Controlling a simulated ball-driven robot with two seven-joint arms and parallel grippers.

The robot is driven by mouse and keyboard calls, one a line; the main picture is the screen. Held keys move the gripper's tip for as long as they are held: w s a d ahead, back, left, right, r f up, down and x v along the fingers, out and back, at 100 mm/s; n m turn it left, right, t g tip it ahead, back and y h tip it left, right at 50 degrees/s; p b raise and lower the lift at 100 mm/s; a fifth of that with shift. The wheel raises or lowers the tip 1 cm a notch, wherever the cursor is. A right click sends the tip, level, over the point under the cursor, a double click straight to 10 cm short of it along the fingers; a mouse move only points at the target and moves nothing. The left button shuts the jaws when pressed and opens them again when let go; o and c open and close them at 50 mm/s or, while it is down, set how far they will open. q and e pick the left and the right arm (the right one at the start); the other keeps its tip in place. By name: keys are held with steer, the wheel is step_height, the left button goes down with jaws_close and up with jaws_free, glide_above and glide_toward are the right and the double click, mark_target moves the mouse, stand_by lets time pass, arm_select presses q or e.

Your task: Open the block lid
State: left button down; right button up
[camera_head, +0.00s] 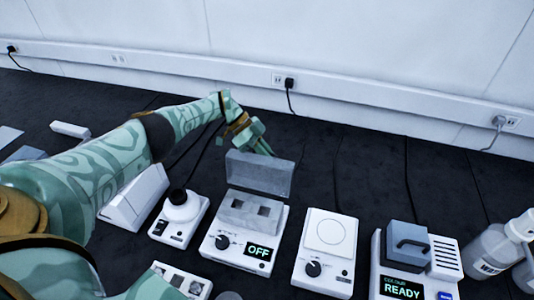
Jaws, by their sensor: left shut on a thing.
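The block heater (230,254) is a white unit with a black knob and a display reading OFF. Its grey metal block (238,215) shows two dark square wells. The block lid (258,178) is a grey see-through panel standing raised, near upright, along the back of the block. My left gripper (262,146) reaches in from the left behind the lid, with its green fingers at the lid's top edge. It is shut on the lid; the exact contact is partly hidden behind the panel. My right gripper is not in view.
Left of the heater is a small white device with a round top (182,208). To the right are a white plate device with a knob (326,245), a unit reading READY (402,288) and bottles (490,250). The dark bench behind the lid is mostly clear.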

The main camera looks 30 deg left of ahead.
arm_select(q)
steer(key=shift+d, duration=0.1)
steer(key=c, duration=1.8)
jaws_free()
steer(key=b+v, duration=0.2)
steer(key=v, duration=1.4)
steer(key=shift+r, duration=0.15)
steer(key=shift+s, duration=0.15)
